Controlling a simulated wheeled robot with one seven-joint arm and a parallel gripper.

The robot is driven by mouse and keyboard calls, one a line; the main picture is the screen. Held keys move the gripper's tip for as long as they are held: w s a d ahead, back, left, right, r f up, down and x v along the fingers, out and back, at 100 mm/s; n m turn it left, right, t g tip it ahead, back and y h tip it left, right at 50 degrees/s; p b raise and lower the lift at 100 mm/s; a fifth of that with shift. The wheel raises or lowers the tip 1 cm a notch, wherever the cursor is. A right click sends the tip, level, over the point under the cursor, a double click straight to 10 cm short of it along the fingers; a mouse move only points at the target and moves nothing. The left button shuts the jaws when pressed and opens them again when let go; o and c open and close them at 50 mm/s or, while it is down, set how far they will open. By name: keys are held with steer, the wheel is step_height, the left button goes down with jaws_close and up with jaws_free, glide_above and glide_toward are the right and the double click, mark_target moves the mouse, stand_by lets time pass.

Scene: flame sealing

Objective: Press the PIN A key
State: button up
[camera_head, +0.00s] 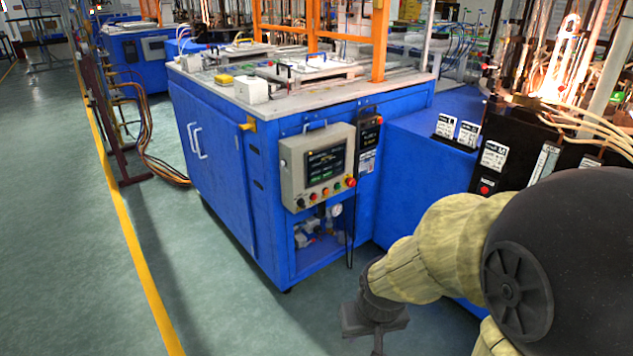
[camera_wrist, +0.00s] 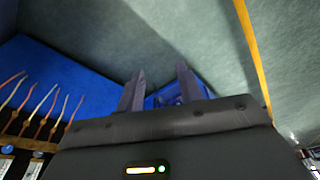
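A grey control box (camera_head: 292,172) with a dark screen (camera_head: 325,162) is fixed to the front of the blue cabinet. Several coloured buttons run along its lower edge, with a red one (camera_head: 350,183) at the right end. I cannot read any label as PIN A, so I cannot tell which key it is. My gripper shows in the wrist view (camera_wrist: 160,82) with its two fingers apart and nothing between them. In the head view my arm's end hangs low, below and to the right of the control box and away from it; the fingertips are not clear there.
The blue cabinet (camera_head: 220,150) has a grey top with fixtures and an orange frame. A blue machine (camera_head: 420,150) with black panels and glowing flames (camera_head: 552,85) stands at right. Hoses and a railing are at left. Green floor (camera_head: 75,260) with a yellow line is open at left.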

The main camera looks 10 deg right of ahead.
jaws_close()
stand_by(1.9)
